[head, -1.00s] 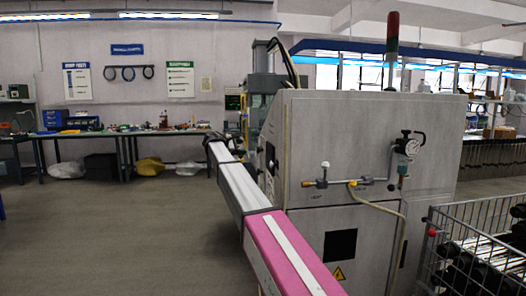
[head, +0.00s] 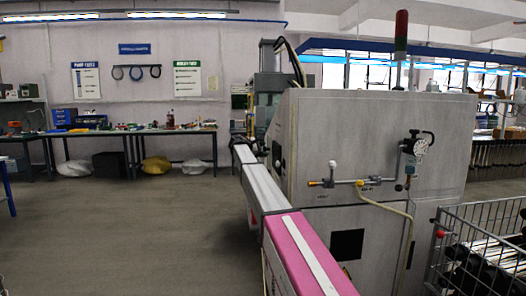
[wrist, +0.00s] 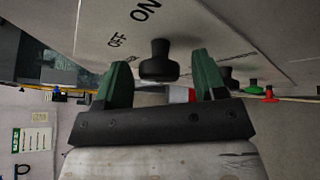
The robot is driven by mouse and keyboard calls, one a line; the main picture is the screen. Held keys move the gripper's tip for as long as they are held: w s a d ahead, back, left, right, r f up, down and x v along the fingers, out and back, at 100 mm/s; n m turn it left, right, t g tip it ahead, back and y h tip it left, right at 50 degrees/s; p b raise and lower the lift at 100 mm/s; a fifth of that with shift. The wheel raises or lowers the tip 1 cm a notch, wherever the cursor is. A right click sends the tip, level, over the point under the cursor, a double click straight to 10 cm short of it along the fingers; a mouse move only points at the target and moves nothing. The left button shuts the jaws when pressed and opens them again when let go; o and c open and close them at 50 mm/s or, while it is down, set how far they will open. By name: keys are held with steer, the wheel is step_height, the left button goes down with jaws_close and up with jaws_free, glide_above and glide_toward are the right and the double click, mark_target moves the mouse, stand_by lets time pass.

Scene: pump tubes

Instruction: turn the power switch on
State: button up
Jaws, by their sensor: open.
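The power switch is a black knob (wrist: 158,62) on a pale panel in the wrist view, beside printed ON and OFF labels. My gripper (wrist: 160,68) has two green fingers spread apart, one on each side of the knob. A gap shows between the knob and each finger, so it does not look gripped. In the head view my arm reaches to the left side of the grey machine (head: 380,125); the switch and my fingers cannot be made out there.
A green button (wrist: 249,82) and a red one (wrist: 269,94) lie right of my fingers in the wrist view. A wire cart (head: 470,212) stands at the right in the head view, and workbenches (head: 120,132) at the back left. The floor at left is clear.

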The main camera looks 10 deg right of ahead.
steer(key=shift+c, duration=0.3)
steer(key=c, duration=0.8)
steer(key=shift+c, duration=0.2)
steer(key=shift+w+f+m+h, duration=0.15)
steer(key=shift+m+h, duration=1.3)
steer(key=shift+m, duration=1.6)
steer(key=shift+s+f+m+h, duration=0.1)
steer(key=shift+m+h, duration=1.4)
steer(key=shift+m, duration=1.5)
steer(key=shift+w+f+m+h, duration=0.15)
steer(key=shift+m+h, duration=1.3)
steer(key=shift+m, duration=1.6)
steer(key=shift+s, duration=0.15)
